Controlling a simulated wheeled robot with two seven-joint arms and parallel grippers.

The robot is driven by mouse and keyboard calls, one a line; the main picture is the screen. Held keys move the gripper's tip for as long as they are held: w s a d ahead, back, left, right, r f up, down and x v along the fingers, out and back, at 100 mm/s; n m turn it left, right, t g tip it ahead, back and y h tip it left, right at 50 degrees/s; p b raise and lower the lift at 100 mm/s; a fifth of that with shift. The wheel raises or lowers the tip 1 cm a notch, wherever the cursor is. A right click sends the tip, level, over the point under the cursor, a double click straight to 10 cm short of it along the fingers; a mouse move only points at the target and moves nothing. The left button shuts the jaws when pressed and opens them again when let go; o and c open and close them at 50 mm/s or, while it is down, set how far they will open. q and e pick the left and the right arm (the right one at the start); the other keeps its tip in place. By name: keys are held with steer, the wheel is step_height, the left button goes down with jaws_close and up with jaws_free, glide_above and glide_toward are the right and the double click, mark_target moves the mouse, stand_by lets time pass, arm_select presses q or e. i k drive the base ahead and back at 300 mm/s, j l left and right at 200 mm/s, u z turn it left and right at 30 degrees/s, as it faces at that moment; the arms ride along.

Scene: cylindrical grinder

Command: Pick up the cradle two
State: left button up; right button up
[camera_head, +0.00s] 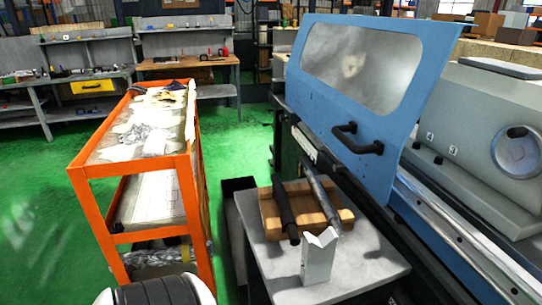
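A pale, upright block with a V-shaped notch in its top (318,263) stands on the grey table (370,268), near its front. Behind it a wooden cradle-like tray (346,213) holds a dark rod (284,208) and a grey metal rod (319,195). The rods lie side by side, and their near ends reach toward the notched block. No label shows which piece is cradle two. Neither of my grippers is in view. A rounded white and black part, likely mine, shows at the bottom left.
An orange shelf cart (180,165) stands left of the table, with a narrow gap between. The blue grinder door (355,100) with a black handle (357,139) rises behind the table. The grinder body (485,140) is at right. Green floor (40,210) is open at left.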

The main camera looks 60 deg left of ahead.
mark_target(317, 253)
steer(key=i+j+u, duration=0.1)
steer(key=u, duration=1.35)
